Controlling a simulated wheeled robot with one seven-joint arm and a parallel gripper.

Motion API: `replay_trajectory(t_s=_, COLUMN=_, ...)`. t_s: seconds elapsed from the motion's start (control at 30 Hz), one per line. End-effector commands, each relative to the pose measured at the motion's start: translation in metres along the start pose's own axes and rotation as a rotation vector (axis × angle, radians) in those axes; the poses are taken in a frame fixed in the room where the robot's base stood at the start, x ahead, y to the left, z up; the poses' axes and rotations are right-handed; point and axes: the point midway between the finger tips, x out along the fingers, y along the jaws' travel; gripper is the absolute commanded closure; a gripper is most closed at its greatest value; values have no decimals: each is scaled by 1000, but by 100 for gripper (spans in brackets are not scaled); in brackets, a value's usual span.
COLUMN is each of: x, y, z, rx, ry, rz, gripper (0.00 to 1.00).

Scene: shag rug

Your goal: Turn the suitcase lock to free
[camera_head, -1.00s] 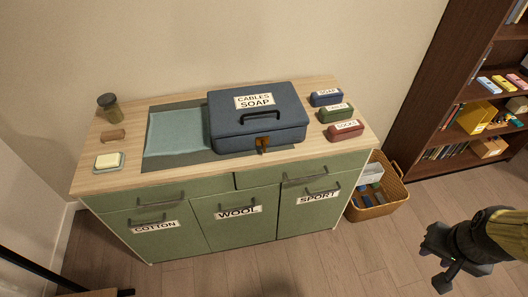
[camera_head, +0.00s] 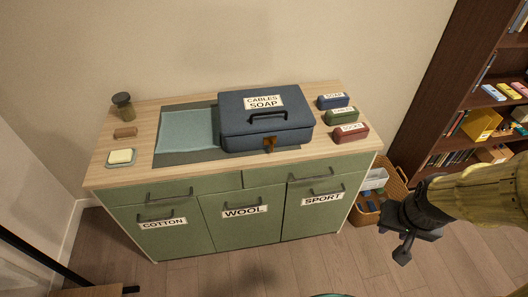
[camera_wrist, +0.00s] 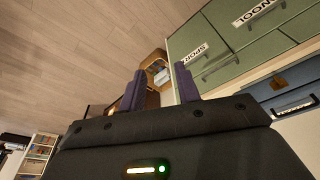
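The blue suitcase (camera_head: 266,118) lies closed on the wooden top of a green cabinet, with a "CABLES SOAP" label on its lid and a dark handle. Its small orange-brown lock (camera_head: 269,143) sits on the front face; which way it is turned is too small to tell. The suitcase also shows at the right of the wrist view (camera_wrist: 292,98), with the lock (camera_wrist: 279,83) on it. My gripper (camera_wrist: 160,84) is open and empty, its two fingers apart. In the head view my gripper (camera_head: 402,240) is at the lower right, well away from the suitcase, in front of the basket.
The green cabinet (camera_head: 222,238) has labelled doors and protruding handles. Blue, green and red labelled cases (camera_head: 350,133) stand right of the suitcase. A teal cloth (camera_head: 188,131), soap dish (camera_head: 121,157) and jar (camera_head: 123,106) are left. A basket (camera_head: 395,190) and bookshelf (camera_head: 470,110) stand right.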

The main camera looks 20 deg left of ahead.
Motion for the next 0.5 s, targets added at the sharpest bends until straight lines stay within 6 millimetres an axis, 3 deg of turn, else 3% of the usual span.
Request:
replay_trajectory(t_s=0.3, x=4, y=-2, z=-2, rx=-5, ry=11, rz=-2, gripper=67)
replay_trajectory(t_s=0.5, x=44, y=-23, z=-27, rx=-51, ry=129, rz=-23, gripper=67)
